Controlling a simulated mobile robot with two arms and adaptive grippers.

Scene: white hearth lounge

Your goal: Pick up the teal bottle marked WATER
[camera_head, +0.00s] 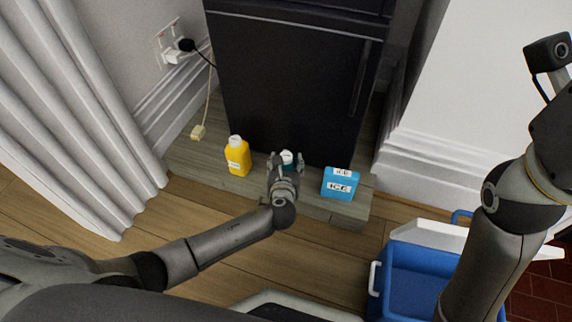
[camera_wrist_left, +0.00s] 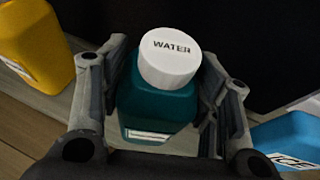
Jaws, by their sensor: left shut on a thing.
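The teal bottle (camera_wrist_left: 155,103) has a white cap (camera_wrist_left: 169,60) marked WATER and stands upright. In the head view only its cap (camera_head: 287,157) and a little teal show behind my gripper. My left gripper (camera_head: 286,165) is shut on the bottle, with one finger on each side of it in the left wrist view (camera_wrist_left: 158,95). The bottle's lower part is hidden by the gripper. My right arm shows at the right of the head view, but its gripper is out of view.
A yellow bottle (camera_head: 238,157) stands left of the teal bottle, and a blue ICE pack (camera_head: 340,183) to its right, all on a low grey platform (camera_head: 205,170). A black fridge (camera_head: 295,80) is close behind. A blue cooler (camera_head: 376,305) stands on the floor at front right.

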